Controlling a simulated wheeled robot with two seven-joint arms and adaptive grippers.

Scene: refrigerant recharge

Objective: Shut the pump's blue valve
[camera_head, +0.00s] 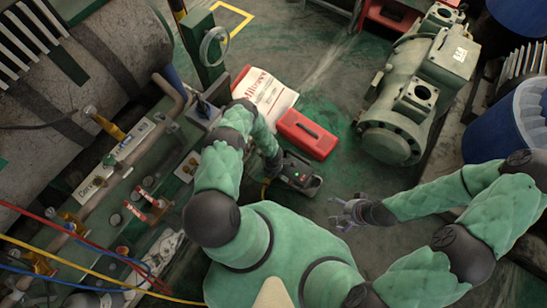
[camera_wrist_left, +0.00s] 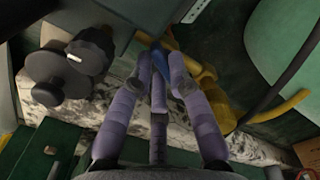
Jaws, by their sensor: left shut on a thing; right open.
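In the left wrist view, a small blue valve handle (camera_wrist_left: 159,62) sits between the purple fingers of my left gripper (camera_wrist_left: 160,75), which is shut on it. A yellow fitting (camera_wrist_left: 205,82) is just right of it. In the head view, my left wrist reaches down beside a dark device (camera_head: 298,174) with small lights, perhaps the pump. The fingers and blue valve are hidden there by my arm. My right gripper (camera_head: 344,213) is open and empty above the floor, right of the device. I cannot tell how far the valve is turned.
A red case (camera_head: 307,134) and a white, red-lettered item (camera_head: 266,98) lie beyond the device. A large green machine (camera_head: 420,90) stands right, a pipe-and-valve panel (camera_head: 120,200) left. Black knobs (camera_wrist_left: 90,50) lie left of the fingers. Floor near my right gripper is clear.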

